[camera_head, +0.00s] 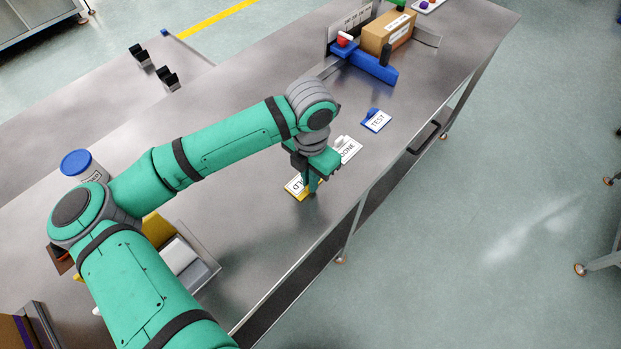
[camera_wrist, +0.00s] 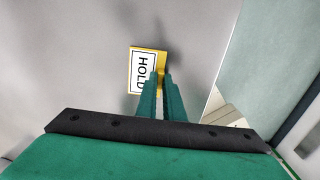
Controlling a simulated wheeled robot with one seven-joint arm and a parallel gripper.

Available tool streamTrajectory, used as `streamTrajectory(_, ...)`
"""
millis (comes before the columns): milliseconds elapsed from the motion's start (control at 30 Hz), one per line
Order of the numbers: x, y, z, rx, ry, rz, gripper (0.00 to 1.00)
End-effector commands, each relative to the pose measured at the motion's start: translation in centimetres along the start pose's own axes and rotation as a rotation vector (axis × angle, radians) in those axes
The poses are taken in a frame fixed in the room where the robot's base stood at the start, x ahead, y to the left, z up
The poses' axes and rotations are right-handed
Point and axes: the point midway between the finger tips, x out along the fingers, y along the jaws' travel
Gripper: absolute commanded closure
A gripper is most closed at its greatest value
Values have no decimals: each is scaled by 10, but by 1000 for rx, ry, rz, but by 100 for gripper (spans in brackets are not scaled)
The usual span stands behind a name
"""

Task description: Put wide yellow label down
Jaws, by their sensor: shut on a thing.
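The wide yellow label has a white face reading HOLD. It shows in the wrist view (camera_wrist: 143,69) just beyond my fingertips, and in the head view (camera_head: 294,187) partly covered by my gripper (camera_head: 312,182). In the wrist view my gripper (camera_wrist: 161,82) has its two fingers close together, shut on the label's yellow edge. The label is at or very near the metal table top (camera_head: 240,185); I cannot tell whether it touches. The part of the label between the fingers is hidden.
A white DONE label (camera_head: 347,149) lies close beside my gripper, and a TEST label with a blue knob (camera_head: 376,121) lies farther along the table. A blue fixture (camera_head: 368,66) with a cardboard box (camera_head: 389,33) stands at the back. The table's front edge is close on the right.

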Motion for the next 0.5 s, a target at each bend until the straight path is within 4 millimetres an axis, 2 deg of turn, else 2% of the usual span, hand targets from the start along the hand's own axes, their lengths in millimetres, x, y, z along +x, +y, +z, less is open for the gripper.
streamTrajectory(167, 3, 0, 0, 0, 1, 0, 100)
streamTrajectory(200, 2, 0, 0, 0, 0, 0, 83)
streamTrajectory(233, 2, 0, 0, 0, 0, 0, 76)
streamTrajectory(267, 2, 0, 0, 0, 0, 0, 74)
streamTrajectory(500, 2, 0, 0, 0, 0, 0, 74)
